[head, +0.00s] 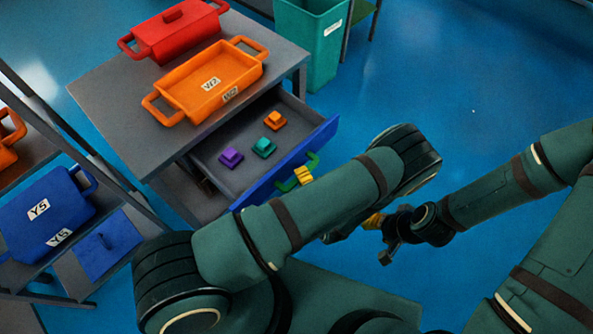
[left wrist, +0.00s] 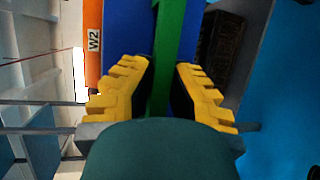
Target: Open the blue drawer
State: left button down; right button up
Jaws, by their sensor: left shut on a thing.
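The blue drawer (head: 322,141) under the grey table is pulled out, and its grey inside shows. A green handle (head: 287,185) crosses its blue front. The yellow fingers of my left gripper (head: 303,175) are at this handle, while my arm hides the rest of the gripper. In the left wrist view, the green handle (left wrist: 162,60) runs between the two yellow fingers (left wrist: 163,92), and the left gripper is shut on it. My right gripper (head: 385,236) is away from the drawer, to its lower right, and its jaw opening is unclear.
Purple (head: 230,158), teal (head: 264,147) and orange (head: 274,120) blocks lie in the drawer. An orange tray (head: 190,105) and a red pot (head: 176,35) stand on the table (head: 95,92). A blue box (head: 45,215) is on the left rack. A teal bin (head: 312,50) stands behind. Floor at right is clear.

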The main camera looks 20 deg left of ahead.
pick_arm(q)
jog(key=shift+s+d, duration=0.1)
jog(key=shift+d, duration=0.25)
jog(key=c, duration=0.9)
grip_release()
notch_tip(320, 180, up, 10)
jog(key=shift+r, duration=0.1)
